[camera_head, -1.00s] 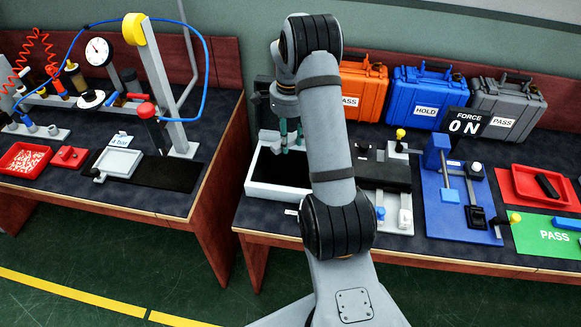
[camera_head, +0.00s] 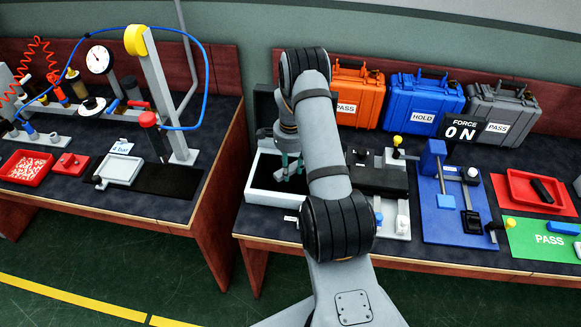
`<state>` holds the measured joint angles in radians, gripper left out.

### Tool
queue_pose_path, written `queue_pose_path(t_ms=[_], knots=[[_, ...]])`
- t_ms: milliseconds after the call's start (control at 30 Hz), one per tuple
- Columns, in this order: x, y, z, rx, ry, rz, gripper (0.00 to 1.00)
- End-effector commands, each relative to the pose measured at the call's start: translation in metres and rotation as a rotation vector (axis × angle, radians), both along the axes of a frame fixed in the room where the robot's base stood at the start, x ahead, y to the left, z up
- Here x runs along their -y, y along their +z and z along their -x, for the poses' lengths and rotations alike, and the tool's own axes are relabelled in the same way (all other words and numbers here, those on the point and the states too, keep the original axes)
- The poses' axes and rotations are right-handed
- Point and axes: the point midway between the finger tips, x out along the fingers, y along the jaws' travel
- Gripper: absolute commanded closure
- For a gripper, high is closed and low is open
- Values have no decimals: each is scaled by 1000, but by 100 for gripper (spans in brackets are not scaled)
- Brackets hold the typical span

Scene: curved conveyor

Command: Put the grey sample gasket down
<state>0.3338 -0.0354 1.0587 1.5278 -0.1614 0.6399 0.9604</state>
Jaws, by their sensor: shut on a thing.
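My gripper (camera_head: 288,166), with teal fingers, points down inside the outline of a white-rimmed tray (camera_head: 253,188) with a dark inside, on the right-hand bench. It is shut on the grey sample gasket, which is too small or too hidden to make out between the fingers. I cannot tell whether the gasket touches the tray floor. My forearm covers the right part of the tray.
Right of the tray is a grey fixture with a dark block (camera_head: 378,180), then a blue fixture (camera_head: 450,225), a red tray (camera_head: 515,188) and a green PASS mat (camera_head: 545,240). Orange (camera_head: 358,98), blue (camera_head: 425,102) and grey (camera_head: 500,112) cases stand behind.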

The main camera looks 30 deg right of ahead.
Motion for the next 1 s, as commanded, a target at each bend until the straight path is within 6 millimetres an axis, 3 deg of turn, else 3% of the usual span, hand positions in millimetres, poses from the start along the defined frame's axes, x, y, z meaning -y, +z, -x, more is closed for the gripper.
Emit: queue_pose_path(t_ms=[200,233,533,833,1000], knots=[[0,-5,0,0,0,0,93],[0,-5,0,0,0,0,66],[0,-3,0,0,0,0,48],[0,-2,0,0,0,0,47],[0,10,-2,4,0,1,47]])
